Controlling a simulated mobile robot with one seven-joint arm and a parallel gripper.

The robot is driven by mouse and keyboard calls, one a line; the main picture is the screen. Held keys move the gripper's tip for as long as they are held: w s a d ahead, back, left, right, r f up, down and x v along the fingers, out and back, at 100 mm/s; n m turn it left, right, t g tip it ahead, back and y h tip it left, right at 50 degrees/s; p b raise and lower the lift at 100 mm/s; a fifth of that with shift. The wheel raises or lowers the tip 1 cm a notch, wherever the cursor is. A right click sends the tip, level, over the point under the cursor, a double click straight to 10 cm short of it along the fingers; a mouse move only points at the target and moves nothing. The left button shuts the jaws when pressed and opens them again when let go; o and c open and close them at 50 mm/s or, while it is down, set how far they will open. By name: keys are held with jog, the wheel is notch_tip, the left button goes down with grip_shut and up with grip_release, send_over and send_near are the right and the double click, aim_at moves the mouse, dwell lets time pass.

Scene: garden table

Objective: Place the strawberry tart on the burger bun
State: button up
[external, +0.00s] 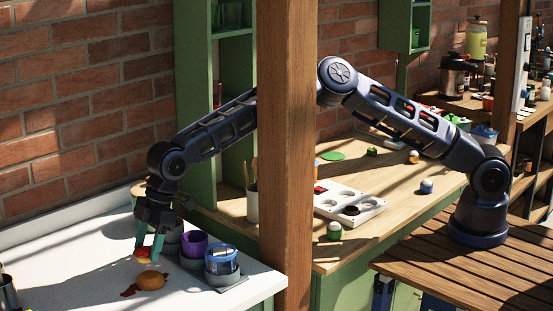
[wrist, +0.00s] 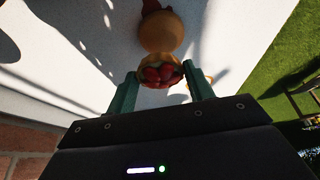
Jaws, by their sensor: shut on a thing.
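The strawberry tart (wrist: 160,74) has a golden crust and red strawberries. It sits between the two green fingertips of my gripper (wrist: 160,92) in the wrist view. My gripper (external: 150,245) is shut on the tart (external: 143,253), pointing down over the white counter in the external view. The burger bun (external: 151,280) is round and golden brown and lies on the white counter, just in front of the tart. In the wrist view the bun (wrist: 160,32) appears just beyond the tart. I cannot tell the exact height of the tart above the counter.
Cups stand right of the gripper on the white counter (external: 75,285): a purple cup (external: 194,243) and a blue-rimmed clear container (external: 222,260). A dark red flat piece (external: 129,291) lies by the bun. A wooden post (external: 285,150) stands to the right. The counter's left part is mostly clear.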

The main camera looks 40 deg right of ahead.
jog(key=shift+s+a+f, duration=0.2)
jog(key=shift+s+f, duration=0.2)
jog(key=shift+f, duration=1.6)
jog(key=shift+f, duration=0.1)
jog(key=o, duration=1)
jog(key=shift+d+r, duration=0.1)
jog(key=shift+r, duration=0.3)
jog(key=v, duration=0.4)
jog(key=d, duration=1.2)
jog(key=shift+d+r, duration=0.15)
